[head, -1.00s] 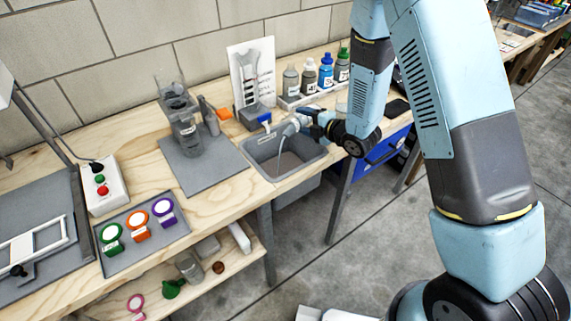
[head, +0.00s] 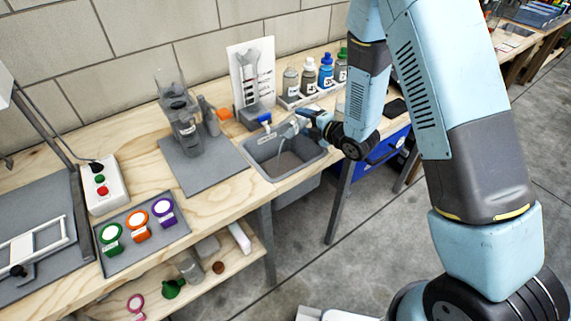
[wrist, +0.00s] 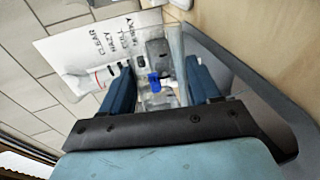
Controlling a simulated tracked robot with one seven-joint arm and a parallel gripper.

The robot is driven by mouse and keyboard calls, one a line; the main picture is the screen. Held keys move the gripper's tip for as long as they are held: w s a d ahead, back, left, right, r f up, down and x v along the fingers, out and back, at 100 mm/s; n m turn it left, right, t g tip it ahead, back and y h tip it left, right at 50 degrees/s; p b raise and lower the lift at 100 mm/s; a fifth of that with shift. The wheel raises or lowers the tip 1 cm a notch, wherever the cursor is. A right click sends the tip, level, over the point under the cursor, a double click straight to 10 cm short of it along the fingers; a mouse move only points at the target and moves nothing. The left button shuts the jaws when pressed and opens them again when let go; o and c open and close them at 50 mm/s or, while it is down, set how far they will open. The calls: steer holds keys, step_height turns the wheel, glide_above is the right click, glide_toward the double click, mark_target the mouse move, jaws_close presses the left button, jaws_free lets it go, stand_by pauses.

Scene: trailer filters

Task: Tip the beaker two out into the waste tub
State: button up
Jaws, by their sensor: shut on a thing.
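The waste tub (head: 262,166) is a grey open basin set in the bench front. My gripper (head: 303,124) is over its right back rim, shut on a clear beaker (head: 287,131). The beaker is tilted, with its mouth to the left over the tub. A thin pale streak under its mouth looks like liquid falling into the tub. In the wrist view the blue fingers (wrist: 161,88) stand on both sides of the see-through beaker (wrist: 158,101). I cannot read a label on the beaker, and the tub's floor is partly hidden.
A stand with a blue tap (head: 263,119) and a white chart (head: 248,65) stands behind the tub. Several bottles (head: 326,72) are at the back right. A grey apparatus (head: 187,130) on a mat is to the left. Colored-ring cups (head: 137,223) sit further left.

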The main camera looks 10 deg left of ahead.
mark_target(297, 127)
steer(key=shift+s+a+r+n+t, duration=0.2)
steer(key=shift+s+r+n+t, duration=0.35)
steer(key=shift+n, duration=0.4)
steer(key=shift+s+a+r+n+t, duration=0.2)
steer(key=shift+s+r+n+t, duration=0.15)
steer(key=shift+r+n, duration=0.45)
stand_by(2.2)
steer(key=shift+s+a+r+n+t+y, duration=0.2)
steer(key=shift+s+n, duration=0.15)
steer(key=shift+n, duration=0.25)
steer(key=shift+s+a+r+n+t+y, duration=0.1)
steer(key=shift+s+r+n+t+y, duration=0.2)
steer(key=shift+n, duration=0.35)
steer(key=shift+s+a+n+t, duration=0.1)
steer(key=shift+s+n, duration=0.3)
steer(key=shift+n, duration=0.2)
stand_by(2.2)
